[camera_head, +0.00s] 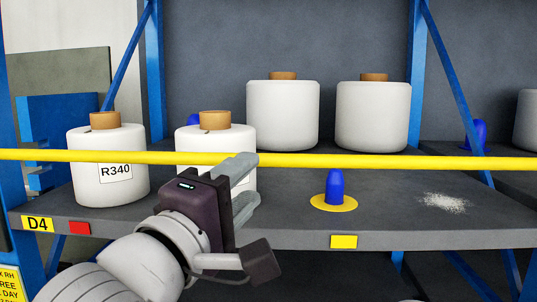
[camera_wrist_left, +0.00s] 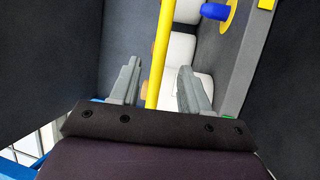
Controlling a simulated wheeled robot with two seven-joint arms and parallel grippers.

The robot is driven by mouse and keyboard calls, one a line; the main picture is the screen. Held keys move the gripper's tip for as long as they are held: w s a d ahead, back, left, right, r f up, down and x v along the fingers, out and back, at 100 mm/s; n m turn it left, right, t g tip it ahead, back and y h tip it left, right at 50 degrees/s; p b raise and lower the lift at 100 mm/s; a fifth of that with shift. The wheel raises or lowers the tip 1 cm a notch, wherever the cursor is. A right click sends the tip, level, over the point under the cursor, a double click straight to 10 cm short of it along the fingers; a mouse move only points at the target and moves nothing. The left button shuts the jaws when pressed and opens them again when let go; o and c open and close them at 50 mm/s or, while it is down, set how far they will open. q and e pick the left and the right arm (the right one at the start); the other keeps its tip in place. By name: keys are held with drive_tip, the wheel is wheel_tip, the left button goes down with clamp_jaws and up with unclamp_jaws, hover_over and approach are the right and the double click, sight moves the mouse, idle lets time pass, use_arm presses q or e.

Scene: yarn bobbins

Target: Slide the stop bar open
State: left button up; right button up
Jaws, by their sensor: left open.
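The stop bar (camera_head: 400,162) is a long yellow rod running across the front of the rack in the head view, from the left edge to the right edge. My left gripper (camera_head: 250,178) is open just in front of the bar, and its upper finger overlaps part of it. In the left wrist view the bar (camera_wrist_left: 162,50) runs between the two spread fingers of my gripper (camera_wrist_left: 160,80) without visible contact. I cannot tell how deep it sits between them. My right gripper is out of view.
White bobbins stand on the grey shelf (camera_head: 290,226) behind the bar: one labelled R340 (camera_head: 105,185), one partly hidden (camera_head: 187,140), two further back (camera_head: 283,115) (camera_head: 373,115). A blue peg (camera_head: 335,186) stands on a yellow disc. White dust (camera_head: 445,203) lies right. Blue posts (camera_head: 155,70) frame the rack.

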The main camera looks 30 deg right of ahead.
sight(271, 164)
use_arm(q)
drive_tip(key=p+x, duration=0.2)
drive_tip(key=x, duration=0.5)
drive_tip(key=shift+s+d, duration=0.1)
drive_tip(key=shift+d, duration=0.2)
drive_tip(key=shift+w+d, duration=0.15)
drive_tip(key=shift+w, duration=0.2)
drive_tip(key=shift+s, duration=0.15)
drive_tip(key=shift+d, duration=0.1)
drive_tip(key=shift+c, duration=0.5)
clamp_jaws()
